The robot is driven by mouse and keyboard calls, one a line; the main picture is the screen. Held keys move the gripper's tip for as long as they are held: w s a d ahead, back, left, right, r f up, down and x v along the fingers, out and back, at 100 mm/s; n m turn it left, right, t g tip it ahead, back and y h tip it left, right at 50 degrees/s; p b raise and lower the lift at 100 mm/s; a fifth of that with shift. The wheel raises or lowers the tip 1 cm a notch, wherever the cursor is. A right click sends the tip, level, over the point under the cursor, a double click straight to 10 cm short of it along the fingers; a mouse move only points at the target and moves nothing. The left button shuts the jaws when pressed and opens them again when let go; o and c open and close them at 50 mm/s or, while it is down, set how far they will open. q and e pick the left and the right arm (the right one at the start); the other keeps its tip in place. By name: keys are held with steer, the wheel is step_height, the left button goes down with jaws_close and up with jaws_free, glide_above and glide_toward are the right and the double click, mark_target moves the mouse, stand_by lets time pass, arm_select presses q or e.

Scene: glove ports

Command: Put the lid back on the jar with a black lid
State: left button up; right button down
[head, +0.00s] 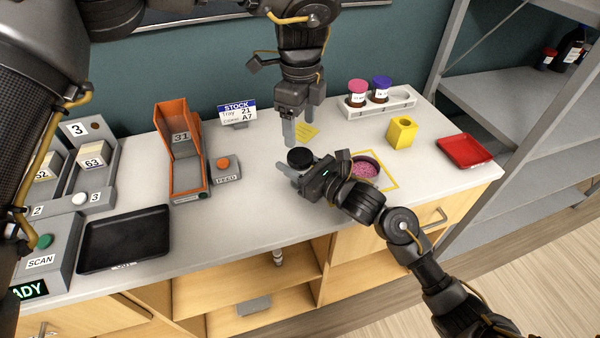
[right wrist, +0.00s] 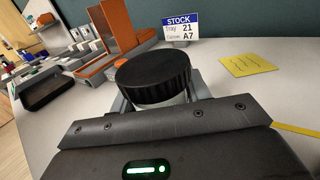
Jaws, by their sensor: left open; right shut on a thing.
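The jar's black ribbed lid (head: 300,157) shows between the fingers of my right gripper (head: 290,172). In the right wrist view the lid (right wrist: 153,77) sits level on top of the jar (right wrist: 180,98), whose pale, clear side shows just under the rim. Whether the lid is fully seated I cannot tell. My right gripper is shut on the jar below the lid, and its palm hides most of the jar. My left gripper (head: 301,127) is open and empty, pointing down just above the lid and apart from it.
A round dish of pink bits (head: 366,170) stands right of my right gripper in a yellow outline. Behind are a white rack (head: 402,101) with pink- and purple-lidded jars and a yellow block (head: 402,133). A red tray (head: 465,151) is far right; an orange chute (head: 181,150) is left.

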mark_target(302, 155)
arm_select(q)
steer(key=shift+f, duration=3.95)
steer(key=c, duration=1)
steer(key=m, duration=0.6)
steer(key=shift+m, duration=0.3)
steer(key=m, duration=0.6)
steer(key=o, duration=1.1)
steer(key=shift+c, duration=0.2)
steer(key=shift+d, duration=0.2)
